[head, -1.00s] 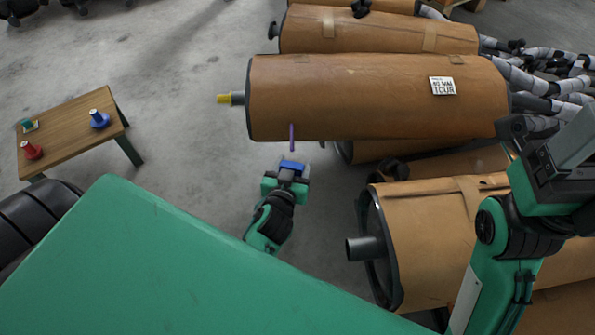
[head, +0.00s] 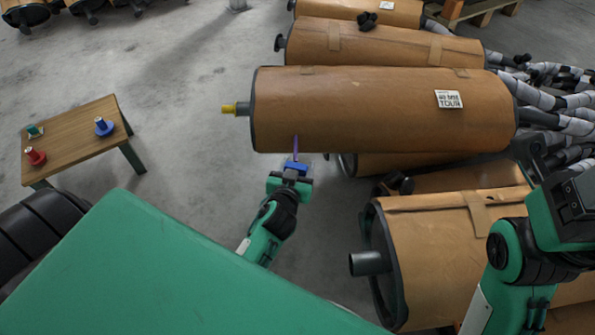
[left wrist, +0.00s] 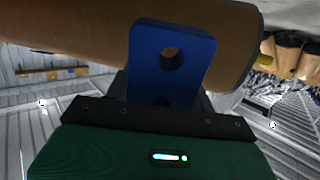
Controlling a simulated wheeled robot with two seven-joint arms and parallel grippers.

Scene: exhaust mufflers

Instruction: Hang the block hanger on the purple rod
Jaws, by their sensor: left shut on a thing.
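The block hanger (head: 296,166) is a small blue block. In the left wrist view the block hanger (left wrist: 192,72) is a flat upright plate with a round hole through its upper part. My left gripper (head: 290,178) is shut on its lower end. The purple rod (head: 295,147) is thin and shows against the lower side of the front brown muffler, near its left end. The block is right at the rod's lower end in the head view; I cannot tell whether they touch. The rod does not show in the left wrist view. My right gripper cannot be made out.
The large brown muffler (head: 390,108) lies just beyond the gripper, with other mufflers stacked around it. Another muffler (head: 450,250) with a grey pipe stub is at the right. A wooden table (head: 80,135) with small coloured pieces stands at the left. Bare floor lies between.

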